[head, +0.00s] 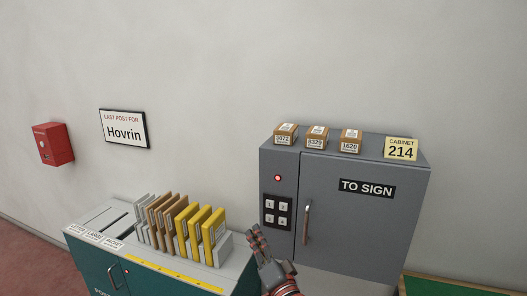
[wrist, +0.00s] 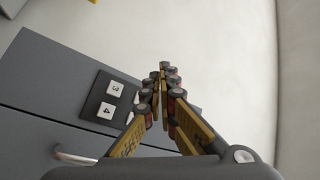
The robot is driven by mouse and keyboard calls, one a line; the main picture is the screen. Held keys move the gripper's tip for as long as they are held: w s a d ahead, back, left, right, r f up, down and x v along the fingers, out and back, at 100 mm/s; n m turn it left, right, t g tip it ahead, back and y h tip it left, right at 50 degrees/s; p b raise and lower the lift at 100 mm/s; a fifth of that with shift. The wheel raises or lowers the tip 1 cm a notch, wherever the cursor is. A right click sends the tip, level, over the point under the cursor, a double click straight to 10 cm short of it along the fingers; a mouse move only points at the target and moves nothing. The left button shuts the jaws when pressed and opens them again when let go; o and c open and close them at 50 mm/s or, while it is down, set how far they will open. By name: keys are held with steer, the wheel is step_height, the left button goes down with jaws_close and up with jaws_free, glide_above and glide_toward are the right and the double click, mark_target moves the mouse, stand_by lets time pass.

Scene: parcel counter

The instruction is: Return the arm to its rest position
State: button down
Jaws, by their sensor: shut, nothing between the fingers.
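My gripper (head: 256,238) is in front of the lower left edge of the grey cabinet (head: 360,222) in the head view. Its fingers are shut with nothing between them, and they point up. In the wrist view my gripper (wrist: 162,75) shows its fingers brought together, with the grey cabinet (wrist: 50,75) behind and to the left. The cabinet's keypad (head: 277,212) is just above and right of the fingertips in the head view. The keypad (wrist: 108,100) also shows in the wrist view, apart from the fingers. The cabinet door is shut.
Several small boxes (head: 317,138) and a "214" sign (head: 401,148) stand on the cabinet. A door handle (head: 307,222) juts out. Left is a teal post counter (head: 150,278) with upright envelopes (head: 187,222). A red box (head: 53,144) and a "Hovrin" sign (head: 124,129) hang on the wall.

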steer(key=shift+m, duration=0.4)
steer(key=shift+w+d+r, duration=0.15)
steer(key=shift+w+d, duration=0.35)
steer(key=shift+w, duration=0.85)
steer(key=shift+w+d+r, duration=0.15)
steer(key=shift+w+d, duration=0.4)
steer(key=shift+w, duration=0.8)
steer(key=shift+w+d+r, duration=0.15)
steer(key=shift+w+d, duration=0.35)
steer(key=shift+w, duration=0.85)
steer(key=shift+w, duration=0.15)
steer(key=shift+w+d+b, duration=0.2)
steer(key=shift+w+b, duration=0.05)
steer(key=shift+b, duration=0.05)
steer(key=shift+s+a+b, duration=0.2)
steer(key=shift+s+b, duration=0.1)
steer(key=shift+s, duration=0.1)
steer(key=shift+s, duration=0.1)
